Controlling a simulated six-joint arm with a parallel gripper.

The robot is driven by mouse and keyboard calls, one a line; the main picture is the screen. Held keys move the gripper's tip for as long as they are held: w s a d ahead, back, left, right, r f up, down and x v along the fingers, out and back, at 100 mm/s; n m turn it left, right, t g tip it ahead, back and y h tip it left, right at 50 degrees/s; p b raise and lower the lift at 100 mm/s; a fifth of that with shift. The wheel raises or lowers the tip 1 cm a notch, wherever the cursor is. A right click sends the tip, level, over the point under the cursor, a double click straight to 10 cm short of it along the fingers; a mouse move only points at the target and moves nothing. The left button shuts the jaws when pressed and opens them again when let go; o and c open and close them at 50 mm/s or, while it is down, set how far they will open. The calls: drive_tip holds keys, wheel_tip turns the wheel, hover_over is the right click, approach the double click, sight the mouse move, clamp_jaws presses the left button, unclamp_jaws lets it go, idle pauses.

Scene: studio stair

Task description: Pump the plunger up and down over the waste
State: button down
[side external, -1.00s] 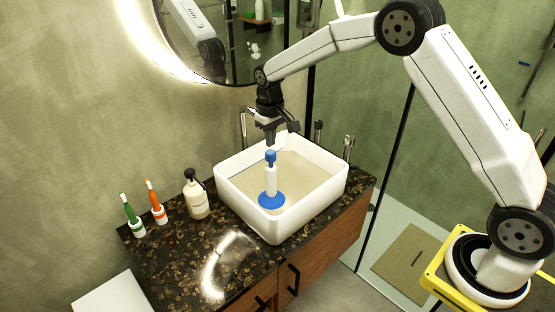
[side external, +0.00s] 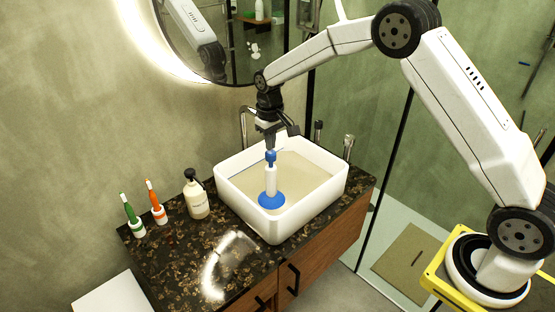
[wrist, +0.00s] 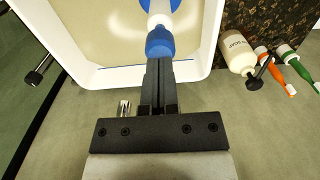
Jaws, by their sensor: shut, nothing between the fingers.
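The plunger (side external: 271,182) stands upright in the white basin (side external: 326,192), with a blue cup, a white handle and a blue knob on top. The basin holds murky beige water around the cup, and the waste is hidden. My gripper (side external: 271,146) is shut and empty, pointing down just above the knob. In the wrist view the closed fingers (wrist: 158,70) end at the blue knob of the plunger (wrist: 160,40). I cannot tell whether the fingertips touch the knob.
A tap (side external: 244,125) rises behind the basin. A round mirror (side external: 225,40) hangs above.

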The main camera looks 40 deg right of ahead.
drive_tip(key=shift+f, duration=1.4)
drive_tip(key=shift+r, duration=2.05)
drive_tip(key=shift+f, duration=0.25)
drive_tip(key=shift+f, duration=1.75)
drive_tip(key=shift+r, duration=2)
